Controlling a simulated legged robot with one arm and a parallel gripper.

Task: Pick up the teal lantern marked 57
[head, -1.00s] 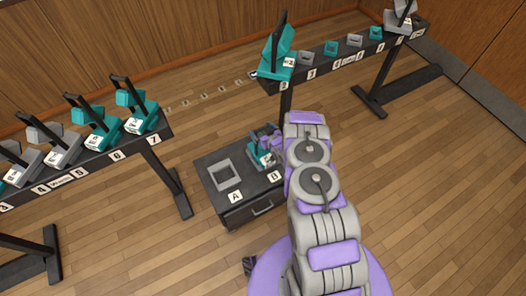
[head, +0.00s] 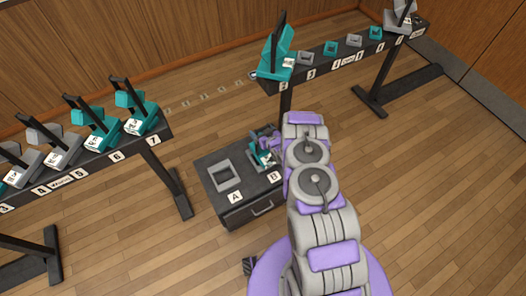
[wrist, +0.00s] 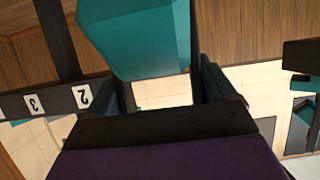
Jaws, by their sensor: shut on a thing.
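A teal lantern (head: 263,158) with a white label is at spot B on the low dark cabinet, partly hidden by my arm. Its number is too small to read. My gripper (head: 271,142) is at this lantern, shut on it. In the wrist view, the teal body (wrist: 140,40) fills the top middle, just beyond the jaws of my gripper (wrist: 168,88). I cannot tell whether the lantern is clear of its seat.
An empty grey seat (head: 224,175) is at spot A on the cabinet (head: 226,206). A rack (head: 90,165) of teal and grey lanterns stands left.

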